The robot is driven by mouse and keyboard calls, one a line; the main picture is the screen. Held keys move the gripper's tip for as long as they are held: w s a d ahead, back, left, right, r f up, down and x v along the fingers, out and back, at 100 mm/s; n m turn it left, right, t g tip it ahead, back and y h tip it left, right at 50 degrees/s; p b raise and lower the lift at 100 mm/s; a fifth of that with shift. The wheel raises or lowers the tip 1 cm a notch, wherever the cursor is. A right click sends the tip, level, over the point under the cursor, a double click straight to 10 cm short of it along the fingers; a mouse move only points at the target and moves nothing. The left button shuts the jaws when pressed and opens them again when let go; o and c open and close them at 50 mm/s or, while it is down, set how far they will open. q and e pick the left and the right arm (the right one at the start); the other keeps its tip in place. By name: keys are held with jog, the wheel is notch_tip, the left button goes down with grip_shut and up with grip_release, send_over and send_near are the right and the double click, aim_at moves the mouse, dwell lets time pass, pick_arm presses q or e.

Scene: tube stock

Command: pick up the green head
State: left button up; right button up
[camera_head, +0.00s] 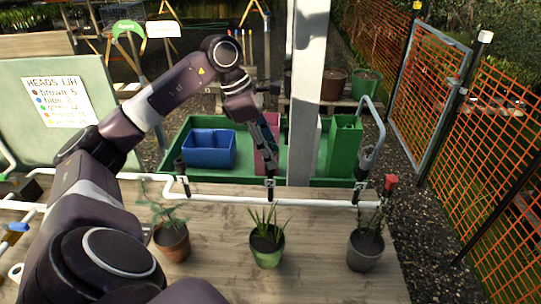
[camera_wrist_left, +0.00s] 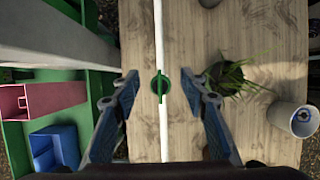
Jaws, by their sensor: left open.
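The green head (camera_wrist_left: 160,84) shows in the left wrist view as a small round piece with a thin crossbar, over the white pipe (camera_wrist_left: 162,130). My left gripper (camera_wrist_left: 159,80) is open, with one finger on each side of the head and a gap to both. How far the fingertips are above it I cannot tell. In the head view my left gripper (camera_head: 268,150) points down near the black upright marked 2 (camera_head: 270,188); I cannot make out the green head there. My right gripper is not in view.
Potted plants stand along the wooden table (camera_head: 215,270), including a green pot (camera_head: 267,255) near the gripper. A red head (camera_head: 391,181) tops the right end. A green tray (camera_head: 175,145) behind holds a blue bin (camera_head: 208,150) and a pink bin (camera_head: 262,160). A grey post (camera_head: 306,100) rises close to my gripper.

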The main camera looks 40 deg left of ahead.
pick_arm(q)
jog(key=c, duration=0.9)
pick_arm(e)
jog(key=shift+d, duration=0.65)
pick_arm(q)
jog(key=shift+r, duration=0.1)
notch_tip(320, 180, up, 12)
jog(key=shift+r+p, duration=0.1)
jog(key=shift+p, duration=0.45)
notch_tip(320, 180, up, 8)
jog(key=p, duration=0.3)
jog(key=shift+p, duration=0.35)
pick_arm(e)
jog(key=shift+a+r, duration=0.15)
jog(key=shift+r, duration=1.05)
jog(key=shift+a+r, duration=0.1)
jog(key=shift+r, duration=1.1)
pick_arm(q)
notch_tip(320, 180, up, 5)
jog(key=p, duration=0.5)
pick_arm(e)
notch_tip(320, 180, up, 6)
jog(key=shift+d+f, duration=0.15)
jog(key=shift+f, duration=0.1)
